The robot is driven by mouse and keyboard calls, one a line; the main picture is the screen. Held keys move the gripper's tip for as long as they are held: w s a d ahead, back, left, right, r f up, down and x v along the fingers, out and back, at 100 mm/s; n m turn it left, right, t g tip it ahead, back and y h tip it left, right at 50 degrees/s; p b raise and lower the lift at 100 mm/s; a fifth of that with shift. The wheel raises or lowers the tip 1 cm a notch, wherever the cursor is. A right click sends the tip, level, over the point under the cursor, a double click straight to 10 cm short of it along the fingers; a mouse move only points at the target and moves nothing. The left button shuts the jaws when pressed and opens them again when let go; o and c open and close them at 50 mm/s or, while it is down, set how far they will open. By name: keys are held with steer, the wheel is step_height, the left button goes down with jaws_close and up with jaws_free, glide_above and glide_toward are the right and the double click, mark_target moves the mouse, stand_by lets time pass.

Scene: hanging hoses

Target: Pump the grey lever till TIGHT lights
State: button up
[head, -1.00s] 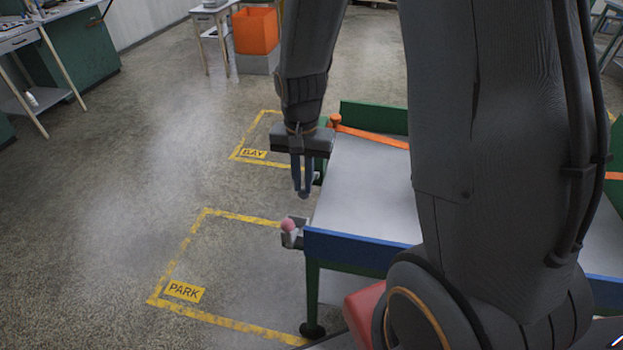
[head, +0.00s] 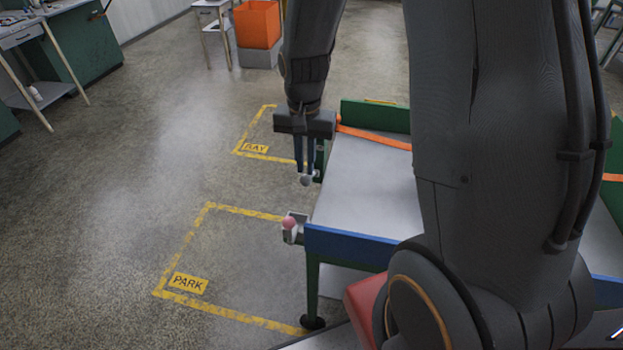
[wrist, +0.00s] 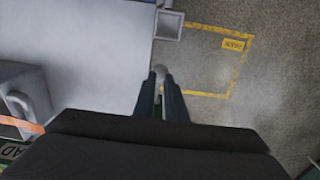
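My gripper (head: 305,168) points down just off the left edge of the flat grey-topped cart (head: 365,185). A round light-grey knob (head: 306,180), which looks like the end of the grey lever, sits at its fingertips. In the wrist view the knob (wrist: 160,70) lies between the two fingertips (wrist: 160,80), which appear closed on its sides. The lever's shaft is mostly hidden by the fingers. I see no lit TIGHT sign in either view.
An orange strap (head: 375,137) crosses the cart top; the wrist view shows a grey housing (wrist: 28,90) there. Yellow PARK (head: 188,283) and BAY (head: 256,147) floor markings lie left, with open floor.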

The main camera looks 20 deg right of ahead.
mark_target(304, 180)
steer(key=shift+s+a+f+b, duration=0.2)
steer(key=shift+f+b, duration=0.1)
steer(key=shift+f, duration=0.45)
steer(key=shift+s+a+f+b, duration=0.1)
steer(key=shift+s+f+b, duration=0.2)
steer(key=shift+f, duration=0.45)
steer(key=shift+s+a+f+b, duration=0.15)
steer(key=shift+f+b, duration=0.2)
steer(key=shift+f, duration=0.4)
steer(key=shift+s+a+f+b, duration=0.2)
steer(key=shift+f+b, duration=0.1)
steer(key=shift+f, duration=0.45)
steer(key=shift+s+a+f+b, duration=0.1)
steer(key=shift+s+f+b, duration=0.15)
steer(key=shift+f, duration=0.65)
steer(key=shift+w+d+r+p, duration=0.1)
steer(key=shift+r+p, duration=0.85)
steer(key=shift+w+d+r+p, duration=0.1)
steer(key=shift+r+p, duration=0.8)
steer(key=shift+r, duration=0.05)
steer(key=shift+w+d+r+p, duration=0.2)
steer(key=shift+w+r+p, duration=0.1)
steer(key=shift+r+p, duration=0.3)
steer(key=shift+w+d+r+p, duration=0.15)
steer(key=shift+w+r+p, duration=0.25)
steer(key=shift+r, duration=0.35)
steer(key=shift+w+d+r+p, duration=0.2)
steer(key=shift+r+p, duration=0.35)
steer(key=shift+r, duration=0.1)
